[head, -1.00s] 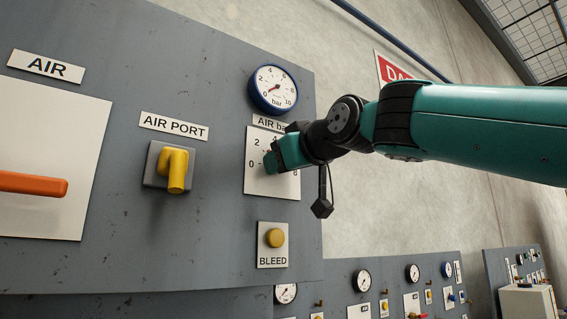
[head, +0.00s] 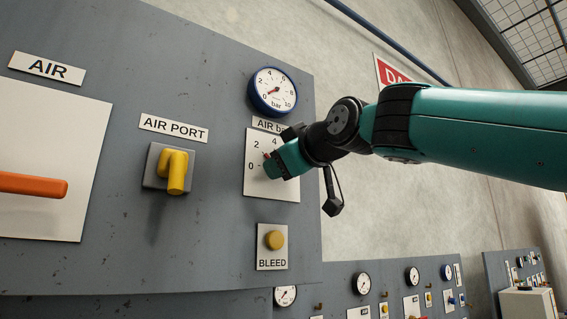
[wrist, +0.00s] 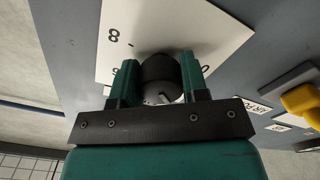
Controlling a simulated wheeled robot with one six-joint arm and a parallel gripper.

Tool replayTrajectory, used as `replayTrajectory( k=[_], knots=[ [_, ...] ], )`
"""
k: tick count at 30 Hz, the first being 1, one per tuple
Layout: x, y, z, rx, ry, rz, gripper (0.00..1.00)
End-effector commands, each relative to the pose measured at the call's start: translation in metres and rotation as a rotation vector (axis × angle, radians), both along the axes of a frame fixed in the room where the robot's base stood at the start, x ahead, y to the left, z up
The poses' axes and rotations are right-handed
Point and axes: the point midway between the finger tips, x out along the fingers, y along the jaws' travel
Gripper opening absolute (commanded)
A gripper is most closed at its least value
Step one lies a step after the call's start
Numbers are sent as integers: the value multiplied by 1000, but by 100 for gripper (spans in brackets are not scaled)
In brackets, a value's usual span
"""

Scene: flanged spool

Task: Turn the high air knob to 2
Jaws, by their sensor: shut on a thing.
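The air knob is a dark round knob (wrist: 160,70) on a white dial plate (wrist: 205,30) with printed numbers. In the wrist view the two green fingers of my gripper (wrist: 160,78) are shut on it, one on each side. In the head view my gripper (head: 272,167) covers nearly all of the knob. A small red mark (head: 266,155) shows at the fingers' upper left, between the 0 and the 2 on the plate (head: 288,190). The exact pointer reading is hard to tell. The label "Air bar" above the plate is partly covered by my wrist.
A blue-rimmed gauge (head: 273,91) is above the dial plate, its red needle low. A yellow bleed button (head: 275,240) is below. A yellow air port elbow (head: 175,171) and an orange handle (head: 32,185) are to the left. Open space lies right of the panel.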

Motion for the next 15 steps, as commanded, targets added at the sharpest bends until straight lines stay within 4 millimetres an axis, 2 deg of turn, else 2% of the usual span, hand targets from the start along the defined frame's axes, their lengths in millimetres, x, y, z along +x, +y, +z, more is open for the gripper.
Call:
replayTrajectory(
  k=[1,4,15],
  knots=[
    [0,0,-1,0,2,0,43],
    [0,0,-1,0,2,-1,66],
    [-5,-4,-1,2,-1,0,67]
  ],
)
